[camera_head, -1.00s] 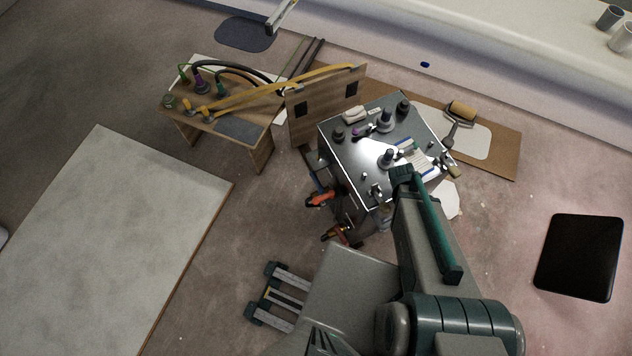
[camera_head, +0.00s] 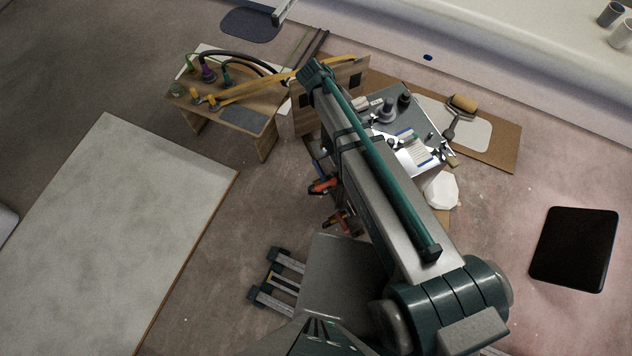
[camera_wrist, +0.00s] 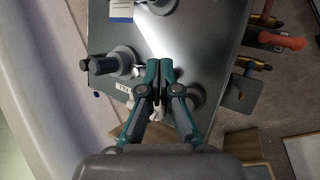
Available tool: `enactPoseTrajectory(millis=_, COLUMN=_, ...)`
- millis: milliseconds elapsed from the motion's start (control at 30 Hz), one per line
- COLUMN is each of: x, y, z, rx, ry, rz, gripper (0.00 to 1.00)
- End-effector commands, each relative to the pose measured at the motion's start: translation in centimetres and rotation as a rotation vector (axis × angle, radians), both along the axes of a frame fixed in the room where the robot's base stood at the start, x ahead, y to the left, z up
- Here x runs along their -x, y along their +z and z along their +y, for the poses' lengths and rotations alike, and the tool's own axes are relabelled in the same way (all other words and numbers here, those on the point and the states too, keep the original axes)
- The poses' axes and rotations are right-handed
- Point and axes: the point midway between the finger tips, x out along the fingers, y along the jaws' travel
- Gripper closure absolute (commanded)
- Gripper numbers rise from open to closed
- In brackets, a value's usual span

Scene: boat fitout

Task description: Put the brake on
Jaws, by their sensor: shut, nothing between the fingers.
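A grey metal-topped stand (camera_head: 428,122) carries several round fittings, seen from above in the wrist view (camera_wrist: 215,40). There, a round fitting with a dark bar (camera_wrist: 118,63) lies left of my gripper (camera_wrist: 163,64). A small white label (camera_wrist: 123,88) sits just below it. Another round grey fitting (camera_wrist: 194,97) lies to the right, partly behind my right finger. My gripper is shut and empty, fingertips together over the top between these two fittings. I cannot tell whether it touches anything, nor which part is the brake. In the head view my arm hides the gripper and part of the stand.
Orange-handled clamps (camera_head: 323,186) hang at the stand's near-left side. A wooden bench (camera_head: 262,146) with hoses and a yellow strap stands left of it. A roller (camera_head: 462,104) lies on a board to the right. A black mat (camera_head: 574,250) lies on the floor at far right.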

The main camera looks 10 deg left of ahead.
Motion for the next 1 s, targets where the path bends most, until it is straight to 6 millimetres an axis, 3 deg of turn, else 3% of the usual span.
enactPoseTrajectory(millis=33, x=0.3, y=-1.9, z=0.7, rx=-0.022, ry=-0.010, rz=0.005, gripper=1.00)
enactPoseTrajectory(millis=300, x=2.2, y=-5.6, z=4.1, rx=-0.141, ry=-0.068, rz=0.050, gripper=1.00)
enactPoseTrajectory(millis=733, x=5.5, y=-10.6, z=9.6, rx=-0.322, ry=-0.130, rz=0.141, gripper=1.00)
enactPoseTrajectory(millis=1000, x=7.5, y=-12.6, z=12.5, rx=-0.417, ry=-0.152, rz=0.200, gripper=1.00)
